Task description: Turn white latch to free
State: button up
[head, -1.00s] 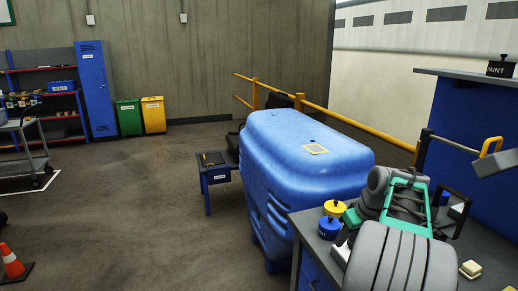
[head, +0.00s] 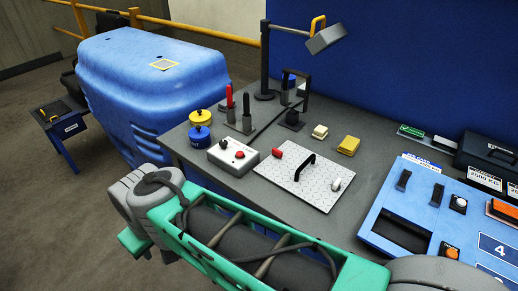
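A light grey plate (head: 318,190) lies on the grey workbench, with a black arched handle (head: 304,167) in its middle. The white latch (head: 336,184) is a small white knob-like piece near the plate's right side. A red latch (head: 277,152) sits near its left edge. The latch is too small to tell its exact turn position. My arm, with green and grey links, crosses the bottom of the head view in front of the bench. My gripper is not in view.
Left of the plate stand a control box with a red button (head: 240,152), yellow and blue pots (head: 200,117), and red and black upright handles (head: 246,100). A lamp on a post (head: 265,60) rises behind. A blue panel (head: 400,215) lies right. A blue tank (head: 140,70) stands left.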

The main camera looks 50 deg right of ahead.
aim_at(336, 187)
jog(key=z, duration=2.3)
jog(key=k, duration=0.5)
jog(key=u, duration=1.35)
jog(key=i, duration=0.7)
